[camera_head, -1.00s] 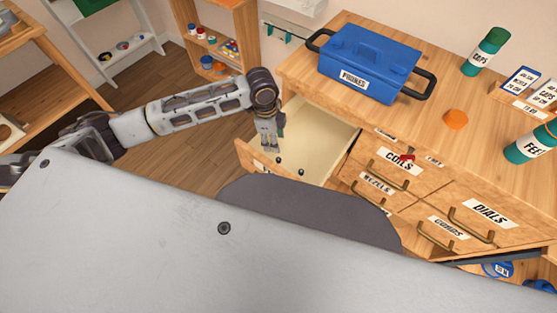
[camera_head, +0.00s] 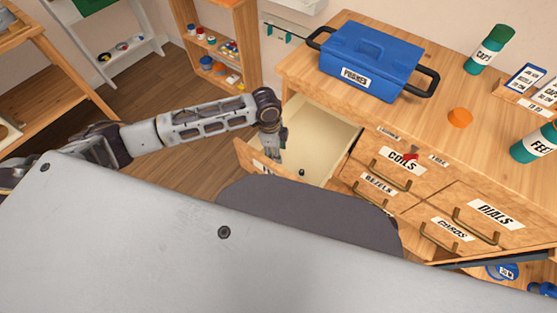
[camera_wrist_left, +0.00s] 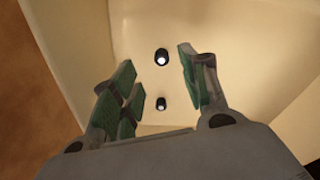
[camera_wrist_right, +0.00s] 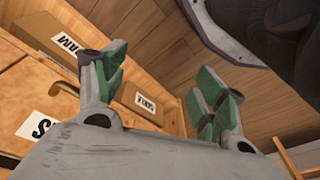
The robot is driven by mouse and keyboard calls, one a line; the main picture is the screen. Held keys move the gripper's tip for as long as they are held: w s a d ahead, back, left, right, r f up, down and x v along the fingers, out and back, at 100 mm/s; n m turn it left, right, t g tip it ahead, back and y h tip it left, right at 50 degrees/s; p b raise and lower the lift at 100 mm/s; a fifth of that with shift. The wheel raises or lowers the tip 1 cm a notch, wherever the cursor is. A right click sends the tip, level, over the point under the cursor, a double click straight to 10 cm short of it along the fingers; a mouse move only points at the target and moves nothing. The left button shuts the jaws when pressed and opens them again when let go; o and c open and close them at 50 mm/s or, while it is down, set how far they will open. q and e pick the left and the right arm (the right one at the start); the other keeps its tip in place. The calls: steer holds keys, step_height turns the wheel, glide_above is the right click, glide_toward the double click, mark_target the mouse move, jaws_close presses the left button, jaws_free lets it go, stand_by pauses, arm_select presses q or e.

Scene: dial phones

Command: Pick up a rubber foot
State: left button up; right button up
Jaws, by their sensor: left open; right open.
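Two small black rubber feet lie on the cream floor of the open drawer (camera_head: 325,142). In the left wrist view one foot (camera_wrist_left: 161,56) is between and beyond my open fingers, and the other foot (camera_wrist_left: 161,103) is nearer the palm, also between the fingers. In the head view one foot (camera_head: 302,172) shows near the drawer front; the other is hidden there. My left gripper (camera_wrist_left: 155,90) is open and empty, pointing down into the drawer; it also shows in the head view (camera_head: 277,153). My right gripper (camera_wrist_right: 160,80) is open and empty, below the head view.
A blue box labelled PHONES (camera_head: 368,60) stands on the wooden cabinet top (camera_head: 430,100). A green CAPS bottle (camera_head: 488,50), a FEET bottle (camera_head: 535,143) and an orange item (camera_head: 459,117) stand there too. The drawer's walls surround my left gripper closely.

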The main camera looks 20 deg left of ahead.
arm_select(q)
steer(key=shift+w+f+b, duration=0.1)
steer(key=shift+f+b, duration=0.25)
steer(key=shift+f, duration=0.4)
steer(key=f+b, duration=0.1)
steer(key=f, duration=0.2)
steer(key=shift+d+f, duration=0.1)
steer(key=shift+d, duration=0.1)
steer(key=shift+f, duration=0.25)
arm_select(e)
steer(key=shift+w+a+r, duration=0.1)
steer(key=shift+a+r, duration=0.1)
steer(key=shift+r, duration=0.45)
steer(key=shift+w+a+r, duration=0.1)
steer(key=shift+a+r, duration=0.05)
steer(key=shift+r, duration=0.45)
arm_select(q)
steer(key=c, duration=0.8)
arm_select(e)
steer(key=shift+w+r+t, duration=0.2)
steer(key=shift+w+t, duration=0.2)
steer(key=shift+w, duration=0.1)
